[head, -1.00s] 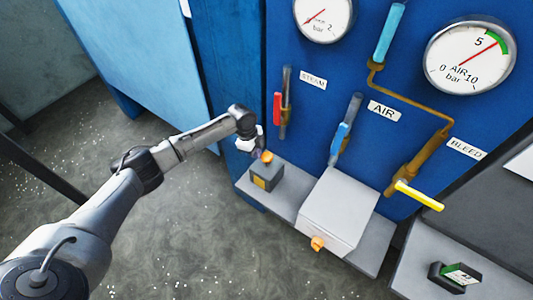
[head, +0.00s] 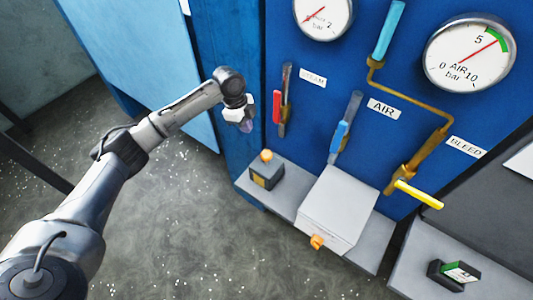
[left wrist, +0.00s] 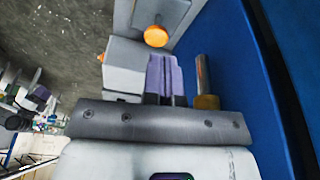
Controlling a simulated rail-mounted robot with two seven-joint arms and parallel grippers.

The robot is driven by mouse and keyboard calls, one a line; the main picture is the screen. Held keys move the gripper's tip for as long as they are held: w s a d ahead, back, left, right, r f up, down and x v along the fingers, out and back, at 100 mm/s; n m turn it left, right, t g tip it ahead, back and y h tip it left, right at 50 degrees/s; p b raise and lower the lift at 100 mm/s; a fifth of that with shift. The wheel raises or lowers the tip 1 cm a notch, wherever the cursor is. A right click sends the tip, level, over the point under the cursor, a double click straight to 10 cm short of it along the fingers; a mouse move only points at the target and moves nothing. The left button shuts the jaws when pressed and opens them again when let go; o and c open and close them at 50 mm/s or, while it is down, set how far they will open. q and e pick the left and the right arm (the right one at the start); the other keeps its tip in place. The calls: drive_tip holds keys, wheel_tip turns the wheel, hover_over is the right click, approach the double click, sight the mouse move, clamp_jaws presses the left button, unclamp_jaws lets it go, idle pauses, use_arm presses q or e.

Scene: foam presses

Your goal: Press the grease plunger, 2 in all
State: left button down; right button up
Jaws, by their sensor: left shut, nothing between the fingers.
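A small grey box with a yellow label carries an orange knob (head: 267,156) on top, which looks like the grease plunger. It stands on the left end of a grey shelf (head: 375,245). My left gripper (head: 247,126) is shut and empty, up and to the left of the knob in the head view, clear of it. In the left wrist view the shut purplish fingers (left wrist: 165,75) point towards the orange knob (left wrist: 155,36), with a gap between them. My right gripper is not in view.
A larger white box (head: 338,210) with an orange side knob (head: 317,242) stands right of the small box. Behind, the blue panel (head: 320,110) carries a red lever (head: 278,107), a blue lever (head: 340,137), a yellow bleed handle (head: 419,195) and two gauges. Floor at left is open.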

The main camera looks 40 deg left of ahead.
use_arm(q)
drive_tip(key=shift+s+a+r, duration=0.1)
drive_tip(key=shift+a+r, duration=0.1)
drive_tip(key=shift+r, duration=0.5)
drive_tip(key=s+d+f+n, duration=0.2)
drive_tip(key=s+d+f, duration=1.1)
drive_tip(key=d+f, duration=0.4)
drive_tip(key=s+d+n+t, duration=0.2)
drive_tip(key=s+d+n, duration=0.3)
drive_tip(key=s, duration=0.5)
drive_tip(key=s+a+r+n+t+y, duration=0.1)
drive_tip(key=s+a+r+n+y, duration=0.1)
drive_tip(key=s+n, duration=0.6)
wheel_tip(320, 180, up, 22)
drive_tip(key=s+m+p, duration=0.2)
drive_tip(key=p, duration=1.9)
wheel_tip(320, 180, down, 42)
drive_tip(key=b, duration=4.1)
drive_tip(key=shift+s+r+y, duration=0.15)
drive_tip(key=shift+s+y, duration=0.1)
drive_tip(key=shift+y, duration=0.05)
